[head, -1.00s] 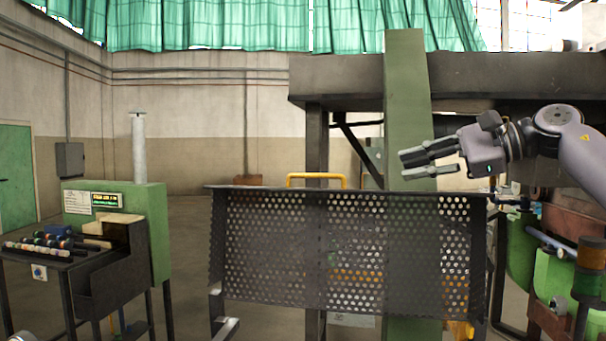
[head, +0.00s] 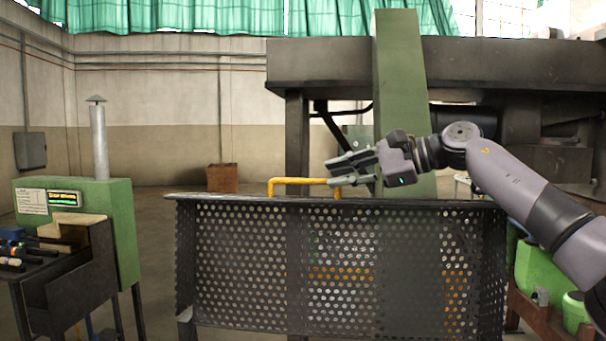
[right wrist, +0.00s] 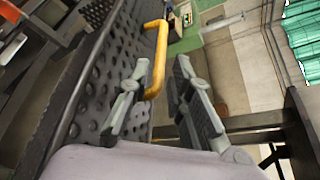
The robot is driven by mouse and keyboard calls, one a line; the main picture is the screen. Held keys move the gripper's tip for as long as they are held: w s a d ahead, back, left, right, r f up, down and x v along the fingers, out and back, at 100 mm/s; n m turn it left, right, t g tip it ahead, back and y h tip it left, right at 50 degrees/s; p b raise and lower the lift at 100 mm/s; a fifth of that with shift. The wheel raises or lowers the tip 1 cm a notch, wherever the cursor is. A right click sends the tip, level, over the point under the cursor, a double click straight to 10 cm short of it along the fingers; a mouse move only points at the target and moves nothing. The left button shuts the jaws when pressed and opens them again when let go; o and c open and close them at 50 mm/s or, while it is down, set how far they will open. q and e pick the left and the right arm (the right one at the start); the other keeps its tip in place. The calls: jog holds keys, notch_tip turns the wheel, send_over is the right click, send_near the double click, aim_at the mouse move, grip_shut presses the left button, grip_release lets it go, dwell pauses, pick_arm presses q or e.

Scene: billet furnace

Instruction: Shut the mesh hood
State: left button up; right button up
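The mesh hood (head: 335,270) is a dark perforated panel across the lower middle of the head view. A yellow bar handle (head: 290,181) rises from its top edge. My right gripper (head: 333,172) points left, overlapping the handle's right end in the head view. In the right wrist view, its two fingers (right wrist: 160,100) are spread apart. The hood's mesh (right wrist: 95,85) is to their left, and the handle (right wrist: 158,55) reaches toward the gap between them, its near end beside the left finger. I cannot tell if they touch. My left gripper is out of view.
A green post (head: 402,95) and a dark overhead beam (head: 320,65) stand behind the hood. A green control cabinet (head: 120,225) with a dark bench is at left. A brown box (head: 222,178) sits on open floor farther back.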

aim_at(307, 180)
jog(key=p+x, duration=0.1)
jog(key=x, duration=0.2)
jog(key=p+x, duration=0.2)
jog(key=x, duration=0.2)
jog(key=shift+w+a+r, duration=0.15)
jog(key=shift+a, duration=0.15)
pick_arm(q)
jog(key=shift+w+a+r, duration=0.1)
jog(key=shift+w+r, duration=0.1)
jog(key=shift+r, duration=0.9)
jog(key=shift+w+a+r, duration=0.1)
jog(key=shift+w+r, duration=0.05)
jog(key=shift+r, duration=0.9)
pick_arm(e)
jog(key=shift+w+a+f, duration=0.25)
jog(key=shift+a+f, duration=0.05)
jog(key=shift+a, duration=0.1)
jog(key=shift+c, duration=0.6)
grip_shut()
